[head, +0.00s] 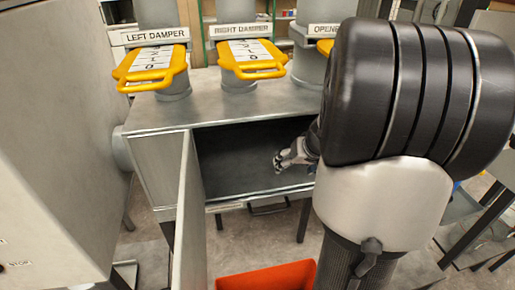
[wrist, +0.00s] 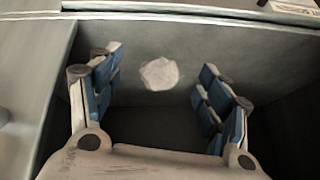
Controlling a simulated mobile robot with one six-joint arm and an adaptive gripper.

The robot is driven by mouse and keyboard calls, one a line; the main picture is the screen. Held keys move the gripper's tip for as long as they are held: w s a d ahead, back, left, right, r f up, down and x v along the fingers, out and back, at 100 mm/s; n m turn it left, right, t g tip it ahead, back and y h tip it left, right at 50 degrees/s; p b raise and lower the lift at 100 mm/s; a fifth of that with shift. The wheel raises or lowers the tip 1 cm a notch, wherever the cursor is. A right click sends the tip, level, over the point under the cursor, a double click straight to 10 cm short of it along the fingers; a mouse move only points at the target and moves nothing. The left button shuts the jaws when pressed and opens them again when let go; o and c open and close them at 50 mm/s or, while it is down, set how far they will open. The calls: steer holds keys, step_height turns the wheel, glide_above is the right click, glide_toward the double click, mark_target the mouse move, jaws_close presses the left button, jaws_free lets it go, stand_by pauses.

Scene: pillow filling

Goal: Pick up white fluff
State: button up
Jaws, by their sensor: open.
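The white fluff (wrist: 159,73) is a small, roundish, pale clump in the wrist view, inside the grey metal box. It appears between and beyond the two blue-padded fingers of my gripper (wrist: 160,64), which are spread wide with nothing between the pads. In the head view my gripper (head: 281,160) reaches into the open front of the box (head: 168,172). I cannot make out the fluff in the head view. Whether the fluff rests on the floor or against the back wall is hard to tell.
The box's open door (head: 188,225) stands to the left of the opening. Dampers with yellow handles (head: 152,67) sit on top. An orange container (head: 266,276) is below in front. A large grey cabinet (head: 50,150) stands close on the left.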

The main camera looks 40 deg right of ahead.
steer(key=w, duration=0.1)
steer(key=w+d, duration=0.1)
steer(key=w, duration=0.1)
steer(key=w+d, duration=0.1)
steer(key=shift+w+p, duration=0.3)
steer(key=shift+p, duration=0.05)
steer(key=b+x, duration=0.1)
steer(key=x, duration=0.4)
steer(key=shift+w, duration=0.2)
steer(key=shift+c, duration=0.2)
steer(key=c, duration=0.9)
